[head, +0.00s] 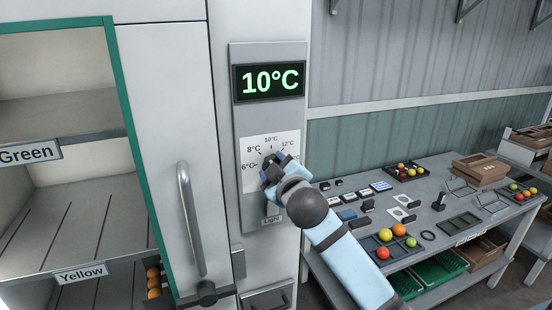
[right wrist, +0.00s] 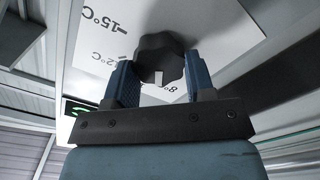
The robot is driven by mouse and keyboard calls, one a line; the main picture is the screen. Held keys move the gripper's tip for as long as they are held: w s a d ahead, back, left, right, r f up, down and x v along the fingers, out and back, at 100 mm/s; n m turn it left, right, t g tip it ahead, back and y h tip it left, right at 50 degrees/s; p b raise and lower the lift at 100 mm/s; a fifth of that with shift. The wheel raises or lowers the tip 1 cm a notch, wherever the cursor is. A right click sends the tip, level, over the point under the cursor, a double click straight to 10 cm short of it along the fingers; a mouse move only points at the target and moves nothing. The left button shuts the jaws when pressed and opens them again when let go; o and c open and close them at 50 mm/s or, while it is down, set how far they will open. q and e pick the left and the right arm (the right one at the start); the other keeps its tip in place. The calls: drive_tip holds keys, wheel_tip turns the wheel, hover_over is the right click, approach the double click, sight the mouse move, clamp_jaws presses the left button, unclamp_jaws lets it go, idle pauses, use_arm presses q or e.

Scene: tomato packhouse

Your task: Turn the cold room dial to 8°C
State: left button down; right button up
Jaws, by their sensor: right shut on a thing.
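The cold room dial (right wrist: 160,55) is a black lobed knob on a white scale card (head: 284,143). In the right wrist view its white mark points to the bottom of the picture, between the 12 and 8 labels. The green display (head: 270,82) above the card reads 10°C. My right gripper (head: 271,170) is shut on the dial, with one blue finger on each side of it in the right wrist view (right wrist: 160,76). In the head view the gripper hides most of the dial and part of the card. My left gripper is not in view.
Left of the panel are a cold room door handle (head: 191,220) and open shelves labelled Green (head: 30,153) and Yellow (head: 82,273). At the right a grey table (head: 440,225) holds tomatoes, trays and small items.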

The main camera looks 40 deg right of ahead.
drive_tip(key=shift+r+n+p, duration=0.15)
drive_tip(key=shift+n+p, duration=0.4)
drive_tip(key=shift+n, duration=0.55)
drive_tip(key=o, duration=0.7)
drive_tip(key=shift+c, duration=0.2)
drive_tip(key=shift+o, duration=1.3)
drive_tip(key=shift+w, duration=0.1)
drive_tip(key=shift+f, duration=0.25)
